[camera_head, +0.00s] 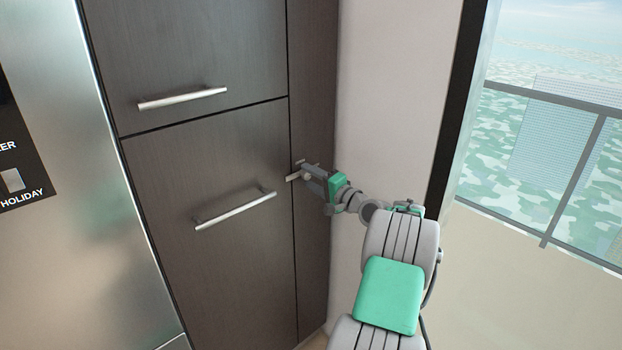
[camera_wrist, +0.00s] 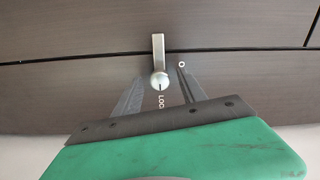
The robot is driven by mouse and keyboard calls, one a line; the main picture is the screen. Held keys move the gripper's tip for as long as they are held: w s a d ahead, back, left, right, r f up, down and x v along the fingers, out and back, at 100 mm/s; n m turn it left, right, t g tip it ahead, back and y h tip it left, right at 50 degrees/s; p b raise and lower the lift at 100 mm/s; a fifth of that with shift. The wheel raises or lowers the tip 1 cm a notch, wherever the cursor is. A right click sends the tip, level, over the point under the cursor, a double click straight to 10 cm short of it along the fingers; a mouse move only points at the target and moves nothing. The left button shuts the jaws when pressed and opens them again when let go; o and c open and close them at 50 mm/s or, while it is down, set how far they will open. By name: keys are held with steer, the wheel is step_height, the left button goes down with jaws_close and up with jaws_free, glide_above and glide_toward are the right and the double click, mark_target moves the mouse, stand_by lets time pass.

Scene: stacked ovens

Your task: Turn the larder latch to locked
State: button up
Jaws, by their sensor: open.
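The larder latch (camera_wrist: 159,62) shows in the wrist view as a small metal bar with a round knob at its lower end. Its bar crosses the dark seam between two wood panels. Lettering that reads "LOC" and a small round "O" mark show beside the knob. My gripper (camera_wrist: 157,85) is open, with one finger on each side of the knob; whether they touch it I cannot tell. In the head view my gripper (camera_head: 298,172) is at the seam by the right edge of the dark cabinet, and it mostly hides the latch.
Two dark cabinet fronts carry bar handles, an upper one (camera_head: 183,97) and a lower one (camera_head: 235,209), the lower just left of my gripper. A steel appliance (camera_head: 75,200) stands at the left. A pale wall (camera_head: 390,90) and a window (camera_head: 550,130) are to the right.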

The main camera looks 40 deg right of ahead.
steer(key=s+b, duration=0.1)
steer(key=s, duration=0.6)
steer(key=shift+s, duration=0.35)
steer(key=shift+d, duration=0.1)
